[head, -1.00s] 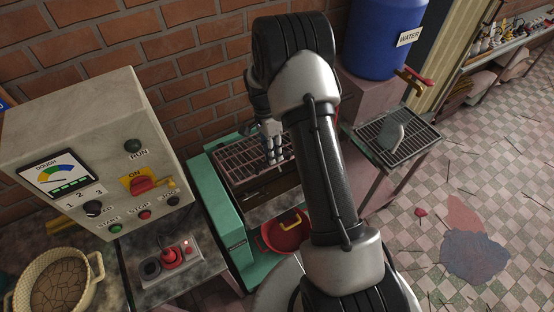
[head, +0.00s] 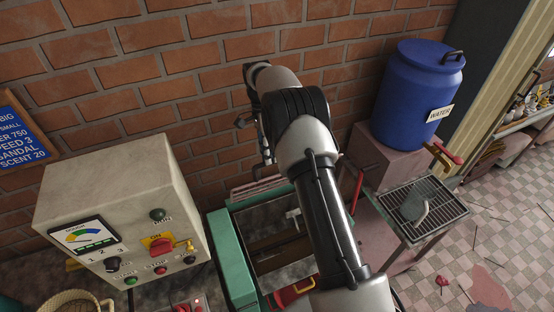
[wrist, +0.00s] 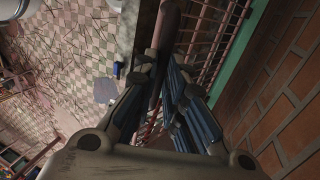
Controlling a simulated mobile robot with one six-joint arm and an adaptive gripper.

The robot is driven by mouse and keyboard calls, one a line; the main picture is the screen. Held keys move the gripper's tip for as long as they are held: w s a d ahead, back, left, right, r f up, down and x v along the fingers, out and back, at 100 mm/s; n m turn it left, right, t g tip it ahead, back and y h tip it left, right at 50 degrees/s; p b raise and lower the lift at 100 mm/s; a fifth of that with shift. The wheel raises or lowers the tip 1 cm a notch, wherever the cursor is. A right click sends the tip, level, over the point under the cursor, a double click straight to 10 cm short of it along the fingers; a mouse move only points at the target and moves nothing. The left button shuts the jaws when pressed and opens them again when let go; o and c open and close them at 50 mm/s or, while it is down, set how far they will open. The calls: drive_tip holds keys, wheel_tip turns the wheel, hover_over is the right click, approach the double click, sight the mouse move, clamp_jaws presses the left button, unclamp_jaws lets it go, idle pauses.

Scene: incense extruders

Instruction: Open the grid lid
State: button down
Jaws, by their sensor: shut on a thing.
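The grid lid (head: 258,189) of the teal machine is raised, standing steeply on the wall side of the opening; my arm hides part of it. Its reddish bars (wrist: 207,45) also show in the wrist view. The machine's box (head: 275,232) lies uncovered, with a dark inside. My gripper (head: 267,172) is at the raised lid, partly hidden behind my arm. In the wrist view my gripper (wrist: 160,85) has its blue-padded fingers around a brown bar (wrist: 168,28) along the lid's edge. The exact contact is hard to see.
A control box (head: 120,205) stands left of the machine. A blue water barrel (head: 415,95) sits on a pink block to the right. A wire rack (head: 425,208) with a scoop is below it. The brick wall (head: 190,90) is close behind my gripper.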

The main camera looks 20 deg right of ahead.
drive_tip(key=shift+w+a+f+p, duration=0.15)
drive_tip(key=shift+w+p, duration=0.15)
drive_tip(key=shift+w, duration=0.45)
drive_tip(key=shift+w+d+f+p, duration=0.1)
drive_tip(key=shift+w+p, duration=0.15)
drive_tip(key=shift+w, duration=0.45)
drive_tip(key=shift+a, duration=0.1)
drive_tip(key=c, duration=2)
unclamp_jaws()
drive_tip(key=shift+f, duration=0.1)
drive_tip(key=o, duration=0.4)
drive_tip(key=shift+w, duration=0.3)
wheel_tip(320, 180, up, 10)
drive_tip(key=shift+r, duration=0.25)
